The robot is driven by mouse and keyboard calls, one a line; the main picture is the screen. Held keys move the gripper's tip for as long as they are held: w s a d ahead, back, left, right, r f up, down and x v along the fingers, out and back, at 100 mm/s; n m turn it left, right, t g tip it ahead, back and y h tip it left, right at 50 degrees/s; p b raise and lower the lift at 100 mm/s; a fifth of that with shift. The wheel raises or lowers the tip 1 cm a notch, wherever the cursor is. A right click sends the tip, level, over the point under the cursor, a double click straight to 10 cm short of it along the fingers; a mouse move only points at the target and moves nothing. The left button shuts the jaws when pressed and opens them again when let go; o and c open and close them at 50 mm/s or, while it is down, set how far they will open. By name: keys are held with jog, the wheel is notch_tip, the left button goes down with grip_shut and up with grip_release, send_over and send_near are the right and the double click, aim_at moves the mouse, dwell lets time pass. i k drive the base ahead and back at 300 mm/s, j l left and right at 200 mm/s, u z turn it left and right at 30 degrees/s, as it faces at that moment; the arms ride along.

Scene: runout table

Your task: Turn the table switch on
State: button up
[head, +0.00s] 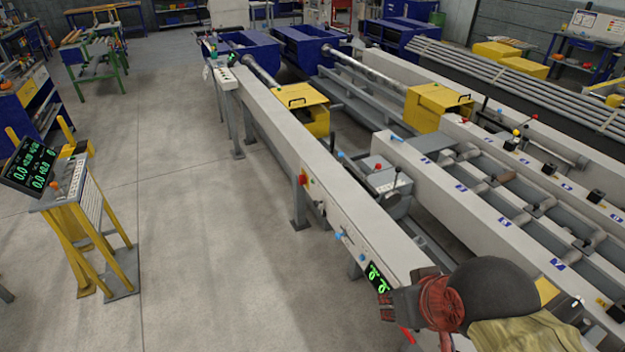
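The runout table (262,112) is a long pale grey beam on legs, running from the back toward the lower right. My gripper (388,304) is at the lower right, by the near end of the beam, well apart from the red switch. It is dark and small beside a red-covered part of my arm, and its fingers cannot be made out clearly.
A lit display (377,277) and small blue knobs (339,235) are on the same side face, nearer me. A control stand (98,215) with yellow legs is at the left. Open grey floor (200,220) lies between it and the table. Roller beds fill the right.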

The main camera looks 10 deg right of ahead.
aim_at(303, 180)
jog(key=i+j+z, duration=0.2)
jog(key=z, duration=0.2)
jog(key=i+j+z, duration=0.4)
jog(key=i+j, duration=0.25)
jog(key=i+j+z, duration=0.1)
jog(key=i+j, duration=0.15)
jog(key=j, duration=0.2)
jog(key=i+j, duration=0.25)
jog(key=j, duration=0.15)
jog(key=i+j+z, duration=0.1)
jog(key=i+j, duration=0.35)
jog(key=j, duration=0.3)
jog(key=i+j+z, duration=0.1)
jog(key=i+j, duration=0.15)
jog(key=j, duration=0.15)
